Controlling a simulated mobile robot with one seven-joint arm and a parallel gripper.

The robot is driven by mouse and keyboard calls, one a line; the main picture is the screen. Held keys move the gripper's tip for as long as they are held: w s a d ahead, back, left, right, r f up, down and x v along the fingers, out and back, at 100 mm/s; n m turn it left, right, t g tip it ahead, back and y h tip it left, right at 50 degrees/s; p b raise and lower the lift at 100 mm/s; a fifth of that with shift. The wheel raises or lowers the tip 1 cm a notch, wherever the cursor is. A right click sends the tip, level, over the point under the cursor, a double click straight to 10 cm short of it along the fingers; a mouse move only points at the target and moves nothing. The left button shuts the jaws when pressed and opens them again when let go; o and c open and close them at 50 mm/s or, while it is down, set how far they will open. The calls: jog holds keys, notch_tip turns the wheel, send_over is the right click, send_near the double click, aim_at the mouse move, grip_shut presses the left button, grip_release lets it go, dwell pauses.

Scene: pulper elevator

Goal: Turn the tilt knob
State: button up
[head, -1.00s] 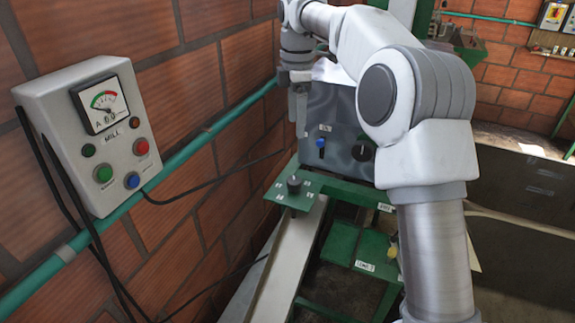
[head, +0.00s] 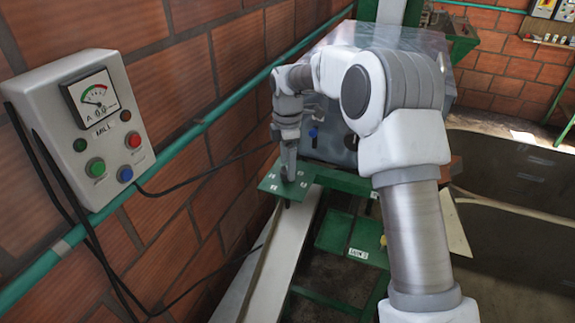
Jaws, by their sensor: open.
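A small green plate (head: 268,184) with white labels at its corners sits on a green frame beside the wall. My gripper (head: 289,178) points down over the middle of this plate, where a dark knob stood in the earlier frame. The knob is now hidden behind the fingers, so I cannot tell whether they touch it. I cannot read which knob is labelled tilt. My gripper is open.
A mill control box (head: 84,130) with a gauge and buttons hangs on the brick wall at left. A green pipe (head: 178,143) runs along the wall. A pale chute (head: 262,262) slopes below the plate.

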jog(key=shift+f, duration=0.7)
grip_shut()
